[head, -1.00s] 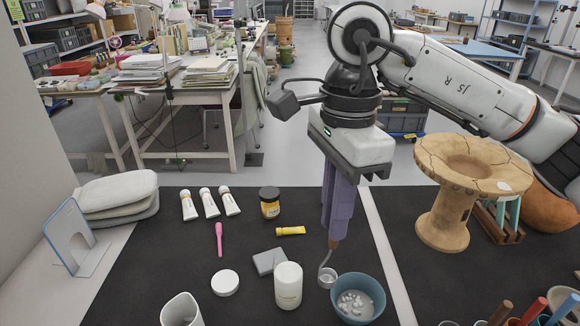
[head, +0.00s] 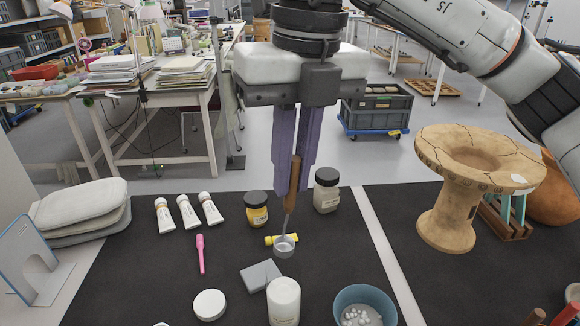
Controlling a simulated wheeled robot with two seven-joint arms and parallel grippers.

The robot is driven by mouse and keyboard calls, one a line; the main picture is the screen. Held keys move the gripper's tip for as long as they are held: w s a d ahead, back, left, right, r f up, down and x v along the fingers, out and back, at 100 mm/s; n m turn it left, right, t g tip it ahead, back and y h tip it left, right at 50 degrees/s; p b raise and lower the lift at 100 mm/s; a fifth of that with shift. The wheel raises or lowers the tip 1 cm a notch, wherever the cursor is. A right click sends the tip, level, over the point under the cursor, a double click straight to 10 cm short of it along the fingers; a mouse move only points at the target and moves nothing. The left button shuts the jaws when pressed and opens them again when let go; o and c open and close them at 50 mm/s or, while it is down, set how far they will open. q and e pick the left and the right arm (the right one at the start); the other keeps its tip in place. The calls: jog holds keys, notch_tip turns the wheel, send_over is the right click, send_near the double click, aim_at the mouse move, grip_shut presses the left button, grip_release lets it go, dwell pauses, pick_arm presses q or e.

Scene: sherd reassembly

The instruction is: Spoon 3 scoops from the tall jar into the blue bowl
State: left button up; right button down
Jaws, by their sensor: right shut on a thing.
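My right gripper (head: 294,185) points down and is shut on the wooden handle of a ladle (head: 292,190). The ladle's small metal cup (head: 284,246) hangs in front of the yellow tube, behind the tall white jar (head: 284,303). I cannot tell whether the cup holds anything. The jar stands upright at the front edge, cut off at the bottom; its inside cannot be made out. The blue bowl (head: 344,299) stands to its right, also cut off, with white lumps in it. My left gripper is not in view.
A white round lid (head: 209,304) and a grey block (head: 260,276) lie left of the jar. A cracked clay stand (head: 452,215) is at right.

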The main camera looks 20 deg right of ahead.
aim_at(291, 245)
jog(key=shift+s+d+f+b, duration=0.1)
jog(key=shift+f+b, duration=0.45)
jog(key=shift+f, duration=0.15)
jog(key=shift+s+d+f+b, duration=0.1)
jog(key=shift+f+b, duration=0.4)
jog(key=shift+f, duration=0.15)
notch_tip(291, 245, down, 5)
jog(key=b, duration=0.4)
jog(key=shift+f, duration=0.15)
jog(key=shift+w+a+f+b, duration=0.1)
jog(key=shift+f+b, duration=0.55)
jog(key=shift+f, duration=0.15)
jog(key=shift+w+a+f+b, duration=0.1)
jog(key=shift+f+b, duration=0.5)
jog(key=shift+f, duration=0.2)
jog(key=shift+f+b, duration=0.3)
jog(key=shift+f, duration=0.15)
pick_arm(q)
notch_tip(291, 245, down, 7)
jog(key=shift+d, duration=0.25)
pick_arm(e)
jog(key=shift+f, duration=0.1)
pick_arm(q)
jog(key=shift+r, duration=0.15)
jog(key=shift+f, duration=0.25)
